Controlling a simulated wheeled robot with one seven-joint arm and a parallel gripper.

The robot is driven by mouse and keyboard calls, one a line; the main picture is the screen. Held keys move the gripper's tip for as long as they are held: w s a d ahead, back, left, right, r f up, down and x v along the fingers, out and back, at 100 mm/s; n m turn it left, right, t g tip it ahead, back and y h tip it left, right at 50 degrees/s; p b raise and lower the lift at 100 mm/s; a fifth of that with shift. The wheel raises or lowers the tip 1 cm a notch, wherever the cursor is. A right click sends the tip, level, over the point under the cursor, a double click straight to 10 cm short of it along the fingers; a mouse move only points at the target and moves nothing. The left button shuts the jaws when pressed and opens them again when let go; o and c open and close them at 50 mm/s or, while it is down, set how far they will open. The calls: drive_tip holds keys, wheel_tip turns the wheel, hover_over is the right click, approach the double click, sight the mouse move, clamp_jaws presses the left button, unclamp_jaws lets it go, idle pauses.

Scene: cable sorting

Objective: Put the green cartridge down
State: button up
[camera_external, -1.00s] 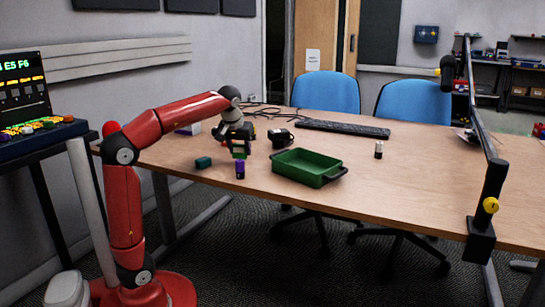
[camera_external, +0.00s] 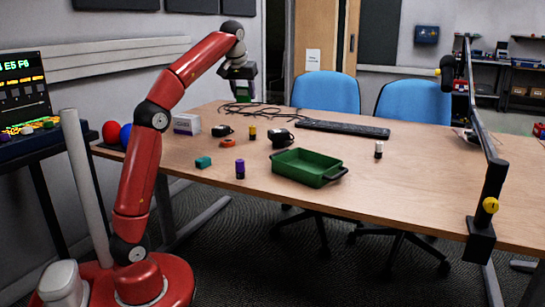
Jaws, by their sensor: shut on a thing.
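My gripper (camera_external: 243,76) is raised high above the back left part of the table, in front of the grey wall. It is shut on the green cartridge (camera_external: 250,86), which shows as a small green patch at the fingertips. The cartridge is well clear of the tabletop and touches nothing below it. Its far side and the exact finger contact are too small to make out.
On the table (camera_external: 430,190) stand a green tray (camera_external: 327,181), a teal block (camera_external: 203,162), a purple cylinder (camera_external: 240,170), a yellow cylinder (camera_external: 252,133), an orange ring (camera_external: 228,142), a black object (camera_external: 282,138), a white cylinder (camera_external: 378,150) and a keyboard (camera_external: 343,129). The table's right part is mostly clear.

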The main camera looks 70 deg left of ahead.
drive_tip(key=w+a+f+m+p, duration=0.15)
drive_tip(key=w+a, duration=0.25)
drive_tip(key=a, duration=0.5)
drive_tip(key=f+b, duration=0.5)
drive_tip(key=f, duration=0.2)
drive_tip(key=f+b, duration=0.5)
drive_tip(key=f, duration=0.2)
drive_tip(key=shift+w+d+f, duration=0.1)
drive_tip(key=shift+d+f, duration=0.1)
drive_tip(key=shift+f, duration=0.05)
drive_tip(key=shift+f+b, duration=1.2)
drive_tip(key=shift+f, duration=0.95)
drive_tip(key=shift+f, duration=0.2)
drive_tip(key=o, duration=0.9)
drive_tip(key=shift+o, duration=0.2)
